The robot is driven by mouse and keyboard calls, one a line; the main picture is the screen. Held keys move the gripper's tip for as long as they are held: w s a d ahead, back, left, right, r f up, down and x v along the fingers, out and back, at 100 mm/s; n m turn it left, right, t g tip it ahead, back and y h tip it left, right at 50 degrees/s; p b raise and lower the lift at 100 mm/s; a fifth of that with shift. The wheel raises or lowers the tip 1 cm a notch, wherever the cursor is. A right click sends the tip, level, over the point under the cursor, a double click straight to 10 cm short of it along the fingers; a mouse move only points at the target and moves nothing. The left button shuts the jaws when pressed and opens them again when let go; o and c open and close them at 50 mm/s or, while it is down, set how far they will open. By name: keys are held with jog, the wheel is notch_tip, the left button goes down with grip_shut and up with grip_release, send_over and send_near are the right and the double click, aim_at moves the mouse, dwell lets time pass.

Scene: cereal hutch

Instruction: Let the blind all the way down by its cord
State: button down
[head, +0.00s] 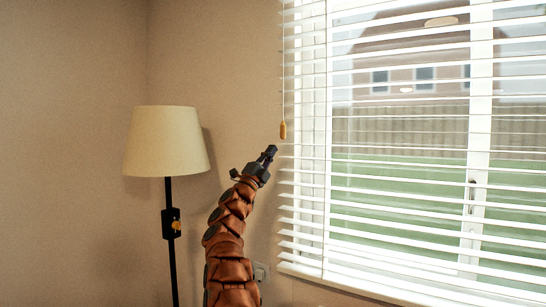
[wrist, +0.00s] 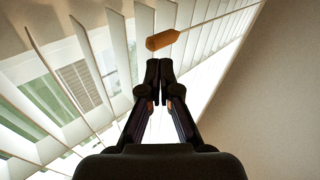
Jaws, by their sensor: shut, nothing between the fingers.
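The white slatted blind (head: 400,180) hangs over the window on the right of the head view, its slats tilted open and reaching down close to the sill. Its thin cord (head: 283,60) hangs at the blind's left edge and ends in a wooden pull (head: 283,130). My gripper (head: 271,150) is just below and left of the pull in the head view, shut and empty. In the wrist view, the fingertips (wrist: 159,68) are together, and the wooden pull (wrist: 162,40) lies just beyond them, apart from them. Slats fill the left of that view.
A floor lamp (head: 167,140) with a cream shade stands left of my arm, a small dark box on its pole. The window sill (head: 340,284) runs below the blind. The wall between lamp and blind is bare.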

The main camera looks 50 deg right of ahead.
jog(key=b+v, duration=0.3)
jog(key=v, duration=0.6)
jog(key=shift+b, duration=0.4)
